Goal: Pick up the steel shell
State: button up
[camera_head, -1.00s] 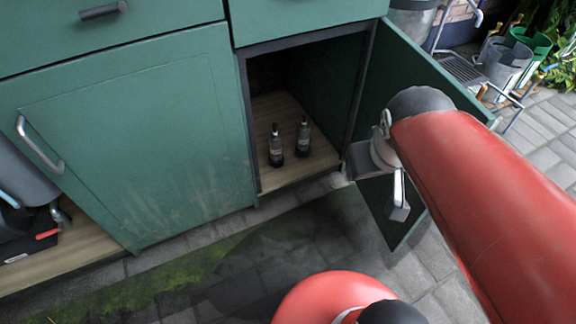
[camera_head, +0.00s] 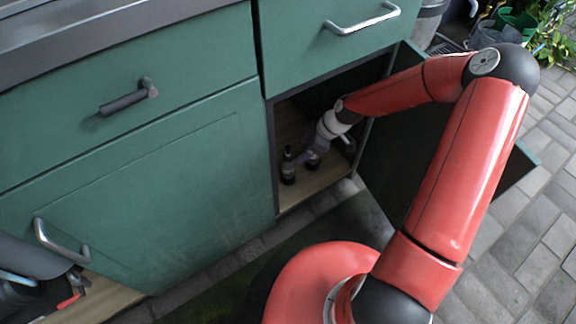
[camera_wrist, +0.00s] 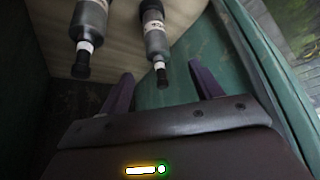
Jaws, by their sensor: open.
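Nothing in view is plainly a steel shell. Two small dark bottles with pale labels stand on the wooden cabinet floor. In the head view the left bottle (camera_head: 288,167) is clear, and the right bottle (camera_head: 313,161) is partly hidden by my gripper (camera_head: 308,156). In the wrist view one bottle (camera_wrist: 155,35) has its dark cap between the open fingertips of my gripper (camera_wrist: 164,82). The other bottle (camera_wrist: 88,25) is outside the fingers, to the left. My gripper is inside the cabinet, open and empty. I cannot tell whether a finger touches a bottle.
The green cabinet door (camera_head: 400,150) stands open on the right, close to my arm. A closed door (camera_head: 150,190) is on the left, and a drawer handle (camera_head: 362,20) juts out above the opening. The wooden cabinet floor (camera_head: 312,188) is mostly bare.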

aim_at(289, 155)
jog(key=shift+y, duration=0.3)
jog(key=x, duration=0.6)
jog(key=b+x, duration=0.1)
jog(key=x, duration=0.1)
jog(key=shift+w+a+f, duration=0.1)
jog(key=shift+w+a, duration=0.3)
jog(key=shift+a, duration=0.15)
grip_shut()
